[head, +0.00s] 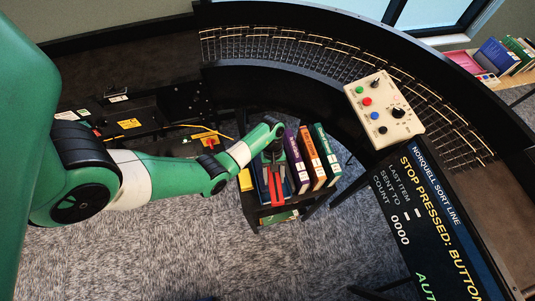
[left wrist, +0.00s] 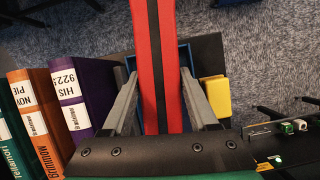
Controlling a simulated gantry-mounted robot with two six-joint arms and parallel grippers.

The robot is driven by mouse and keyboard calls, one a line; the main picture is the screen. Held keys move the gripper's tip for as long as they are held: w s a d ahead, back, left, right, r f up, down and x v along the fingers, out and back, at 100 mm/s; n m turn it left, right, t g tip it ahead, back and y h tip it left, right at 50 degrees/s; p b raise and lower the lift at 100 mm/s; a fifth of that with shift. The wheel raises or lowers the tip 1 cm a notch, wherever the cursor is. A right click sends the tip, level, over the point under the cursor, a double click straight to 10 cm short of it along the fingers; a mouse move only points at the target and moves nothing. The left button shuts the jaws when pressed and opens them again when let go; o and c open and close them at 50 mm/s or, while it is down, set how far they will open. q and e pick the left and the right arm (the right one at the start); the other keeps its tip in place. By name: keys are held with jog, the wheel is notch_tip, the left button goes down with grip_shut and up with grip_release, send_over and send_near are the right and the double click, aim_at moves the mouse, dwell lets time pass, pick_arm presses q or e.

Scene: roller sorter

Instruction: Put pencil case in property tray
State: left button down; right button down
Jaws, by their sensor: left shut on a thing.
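The pencil case is a long red thing with a black stripe (left wrist: 153,50). It stands out from between the grey fingers of my left gripper (left wrist: 160,105), which is shut on it. In the head view the red case (head: 277,188) hangs below my left gripper (head: 274,158), over the black book cart. Blue edges (left wrist: 187,62) show on both sides of the case, perhaps the property tray. Most of that blue thing is hidden, and I cannot tell whether the case touches it. My right gripper is not in view.
Purple (head: 296,162), orange (head: 311,158) and green (head: 327,155) books stand upright close to the right of the case. A yellow thing (left wrist: 215,95) is on its other side. A control box (head: 384,108) sits by the curved roller conveyor (head: 340,62). Carpet is open in front.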

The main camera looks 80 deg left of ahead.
pick_arm(q)
jog(key=w+a+r+n, duration=0.1)
jog(key=w+a+r, duration=0.1)
jog(key=a, duration=0.5)
jog(key=shift+w+r+b, duration=0.3)
jog(key=shift+w+b, duration=0.15)
jog(key=shift+w, duration=0.15)
notch_tip(320, 180, down, 8)
jog(key=b, duration=0.8)
jog(key=shift+d, duration=0.1)
jog(key=shift+r, duration=0.1)
jog(key=shift+c, duration=0.4)
grip_release()
